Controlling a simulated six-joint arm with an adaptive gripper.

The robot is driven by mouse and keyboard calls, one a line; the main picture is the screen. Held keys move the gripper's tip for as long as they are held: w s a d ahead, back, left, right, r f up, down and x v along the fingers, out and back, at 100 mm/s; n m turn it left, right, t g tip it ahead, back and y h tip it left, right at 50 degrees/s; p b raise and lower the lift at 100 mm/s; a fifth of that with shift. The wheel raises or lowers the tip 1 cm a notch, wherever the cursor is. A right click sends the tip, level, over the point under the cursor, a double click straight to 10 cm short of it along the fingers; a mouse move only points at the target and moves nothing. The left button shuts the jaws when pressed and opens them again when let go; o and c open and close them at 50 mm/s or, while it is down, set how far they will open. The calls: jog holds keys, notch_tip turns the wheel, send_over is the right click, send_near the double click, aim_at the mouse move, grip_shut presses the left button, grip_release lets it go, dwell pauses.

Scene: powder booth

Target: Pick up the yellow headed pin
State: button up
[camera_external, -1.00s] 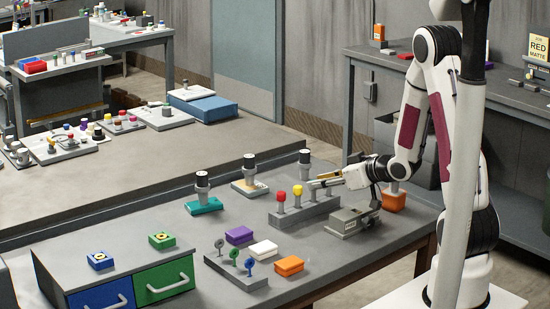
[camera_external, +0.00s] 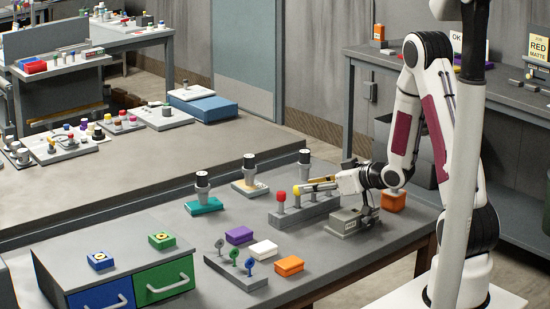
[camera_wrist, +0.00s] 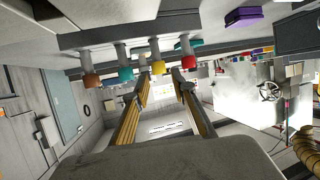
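The yellow headed pin (camera_external: 296,192) stands in a grey rack (camera_external: 318,210) beside a red headed pin (camera_external: 281,196). My gripper (camera_external: 308,187) is level with the yellow head, with its fingertips right at it from the right. In the wrist view, which is upside down, the yellow head (camera_wrist: 157,67) shows between the tips of the open fingers (camera_wrist: 161,88). I cannot tell whether either finger touches it. The red head (camera_wrist: 188,62) is close beside the right finger. A teal head (camera_wrist: 124,74) and an orange-brown head (camera_wrist: 91,82) are on the left.
A grey box (camera_external: 352,222) stands under my wrist, with an orange block (camera_external: 392,202) behind it. Purple (camera_external: 239,235), white (camera_external: 263,248) and orange (camera_external: 289,266) blocks lie in front. Black-capped bottles stand behind the rack, one on a teal base (camera_external: 204,206).

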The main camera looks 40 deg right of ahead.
aim_at(298, 202)
jog(key=shift+w+f, duration=0.1)
jog(key=shift+w, duration=0.1)
jog(key=shift+x, duration=2.55)
grip_shut()
